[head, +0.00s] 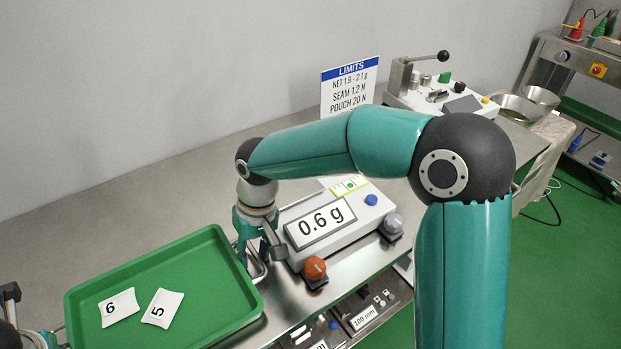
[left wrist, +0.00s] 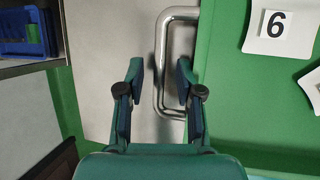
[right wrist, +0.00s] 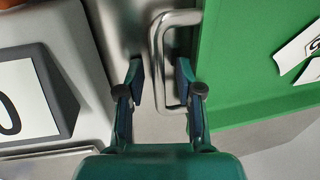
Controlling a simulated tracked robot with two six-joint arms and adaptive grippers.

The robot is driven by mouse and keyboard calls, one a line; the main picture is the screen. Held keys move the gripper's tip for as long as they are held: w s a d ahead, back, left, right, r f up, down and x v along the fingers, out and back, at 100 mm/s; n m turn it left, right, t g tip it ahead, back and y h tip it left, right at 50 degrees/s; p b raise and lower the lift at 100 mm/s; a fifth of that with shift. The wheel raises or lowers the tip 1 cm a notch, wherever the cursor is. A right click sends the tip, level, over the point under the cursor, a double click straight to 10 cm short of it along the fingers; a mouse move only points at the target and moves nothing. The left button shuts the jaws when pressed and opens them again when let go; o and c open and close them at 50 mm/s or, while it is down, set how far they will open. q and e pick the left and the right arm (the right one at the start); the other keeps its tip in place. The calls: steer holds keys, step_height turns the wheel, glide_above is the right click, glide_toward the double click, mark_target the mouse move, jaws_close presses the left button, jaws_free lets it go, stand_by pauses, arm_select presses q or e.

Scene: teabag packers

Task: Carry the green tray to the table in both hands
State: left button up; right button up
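The green tray (head: 190,245) lies flat at the lower left of the head view. Two white pouches, marked 6 (head: 119,307) and 5 (head: 162,308), lie in it. My right gripper (right wrist: 158,72) is open at the tray's right end. The outer bar of a steel handle (right wrist: 155,55) runs between its fingers, with gaps showing. My left gripper (left wrist: 159,75) is open at the tray's other end. The other steel handle (left wrist: 161,50) has its bar between those fingers, apart from both. The head view shows only a small part of the left gripper, at the lower left corner.
A scale reading 0.6 g (head: 330,225) stands close right of my right gripper, with an orange knob (head: 314,267) in front. A limits sign (head: 350,85) and a lever device (head: 440,95) stand behind. Bowls (head: 520,107) sit farther right. Green floor is clear at right.

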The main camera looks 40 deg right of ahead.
arm_select(q)
steer(key=v, duration=0.9)
steer(key=shift+s+d+r, duration=0.1)
steer(key=shift+r, duration=0.1)
arm_select(e)
steer(key=shift+r, duration=0.15)
arm_select(q)
steer(key=shift+s+r, duration=0.3)
steer(key=shift+r, duration=0.2)
arm_select(e)
step_height(320, 180, up, 12)
steer(key=d, duration=0.2)
steer(key=shift+f, duration=0.25)
steer(key=shift+s+d, duration=0.1)
